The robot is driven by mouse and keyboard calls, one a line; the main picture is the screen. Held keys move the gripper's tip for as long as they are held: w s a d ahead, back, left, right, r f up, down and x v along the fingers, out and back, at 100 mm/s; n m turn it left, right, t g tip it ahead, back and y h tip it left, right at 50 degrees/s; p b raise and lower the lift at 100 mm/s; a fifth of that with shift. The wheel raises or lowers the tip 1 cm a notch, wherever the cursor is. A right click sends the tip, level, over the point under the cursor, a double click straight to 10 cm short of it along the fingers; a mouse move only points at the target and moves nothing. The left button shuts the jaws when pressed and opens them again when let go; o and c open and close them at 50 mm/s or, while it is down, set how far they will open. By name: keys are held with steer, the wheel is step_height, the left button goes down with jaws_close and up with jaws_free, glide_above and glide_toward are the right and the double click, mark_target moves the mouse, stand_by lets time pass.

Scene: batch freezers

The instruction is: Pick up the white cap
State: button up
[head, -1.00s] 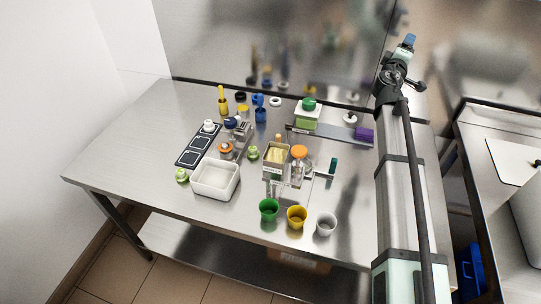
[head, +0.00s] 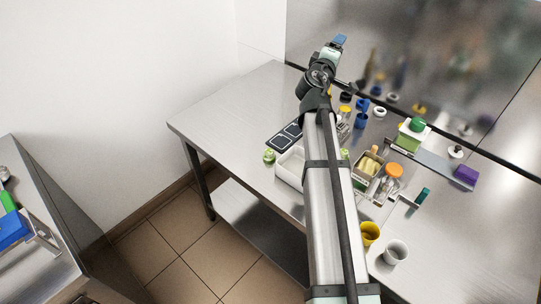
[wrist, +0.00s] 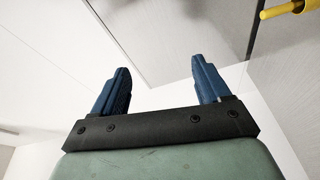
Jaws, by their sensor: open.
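A small white ring-shaped piece (head: 379,111), which looks like the white cap, lies at the back of the steel table (head: 235,105) in the head view, near a blue cup. Another small white-topped piece (head: 456,151) stands further right near a purple block; I cannot tell exactly what it is. My gripper (head: 338,42) is raised, up and left of the white ring in the picture. In the wrist view my gripper (wrist: 161,75) has its two blue fingers wide apart with nothing between them. No white cap shows clearly in the wrist view.
My arm hides part of the table's middle. The table's left end is bare. A wall panel rises behind.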

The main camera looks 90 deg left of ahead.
steer(key=s+d+f+n+g, duration=0.15)
steer(key=s+g, duration=0.25)
steer(key=s, duration=2.4)
steer(key=m+g+h, duration=0.5)
steer(key=m+h, duration=0.7)
steer(key=h, duration=0.4)
glide_above(269, 151)
steer(key=f, duration=2.2)
steer(key=shift+w+d, duration=0.2)
steer(key=shift+s+a+f, duration=0.1)
steer(key=shift+s+f, duration=0.05)
steer(key=shift+f, duration=2.75)
steer(key=shift+c, duration=0.4)
steer(key=c, duration=1)
